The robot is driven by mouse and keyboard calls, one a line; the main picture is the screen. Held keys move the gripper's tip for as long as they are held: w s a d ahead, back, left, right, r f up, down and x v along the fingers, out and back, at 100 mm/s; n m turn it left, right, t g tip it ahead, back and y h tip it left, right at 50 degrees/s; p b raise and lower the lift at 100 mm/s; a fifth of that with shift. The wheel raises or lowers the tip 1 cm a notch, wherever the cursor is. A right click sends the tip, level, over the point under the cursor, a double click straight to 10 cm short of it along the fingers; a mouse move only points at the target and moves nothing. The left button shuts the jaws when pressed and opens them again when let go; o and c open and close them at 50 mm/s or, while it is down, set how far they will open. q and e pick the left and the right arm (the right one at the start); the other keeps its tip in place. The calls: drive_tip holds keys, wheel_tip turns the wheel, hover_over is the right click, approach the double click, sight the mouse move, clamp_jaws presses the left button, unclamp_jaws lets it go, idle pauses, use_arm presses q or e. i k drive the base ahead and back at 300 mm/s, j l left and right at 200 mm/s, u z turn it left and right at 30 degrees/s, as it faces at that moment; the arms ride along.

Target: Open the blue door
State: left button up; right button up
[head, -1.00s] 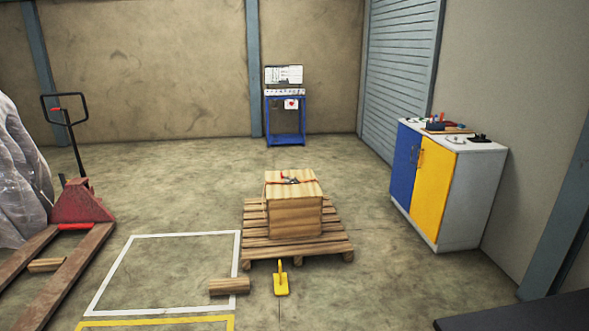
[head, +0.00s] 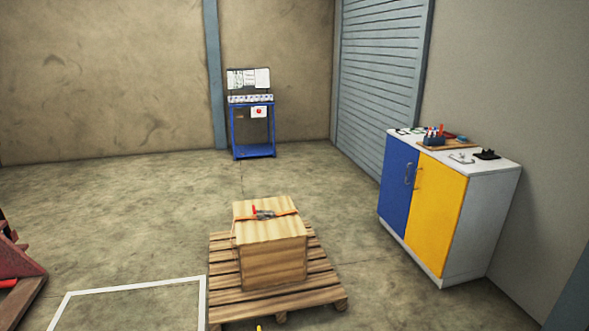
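The blue door (head: 395,183) is the left door of a grey-white cabinet (head: 480,222) against the right wall. It looks closed and has a small handle (head: 409,175) near its right edge. The yellow door (head: 437,212) beside it also looks closed, with its handle near its left edge. Neither of my grippers shows in the head view.
A wooden box (head: 272,258) with an orange strap sits on a pallet (head: 225,292) left of the cabinet. Tools (head: 436,137) lie on the cabinet top. A blue cart (head: 253,136) stands at the back. Floor between pallet and cabinet is clear.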

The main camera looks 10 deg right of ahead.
sight(400, 160)
drive_tip(key=i+l+z, duration=0.2)
drive_tip(key=i+z, duration=0.25)
drive_tip(key=i, duration=0.15)
drive_tip(key=i+z, duration=0.5)
drive_tip(key=i, duration=0.15)
drive_tip(key=i+j+z, duration=0.3)
drive_tip(key=i+z, duration=0.15)
drive_tip(key=i, duration=0.15)
drive_tip(key=i+l+z, duration=0.1)
drive_tip(key=i, duration=0.9)
drive_tip(key=i+l+z, duration=0.15)
drive_tip(key=i, duration=0.9)
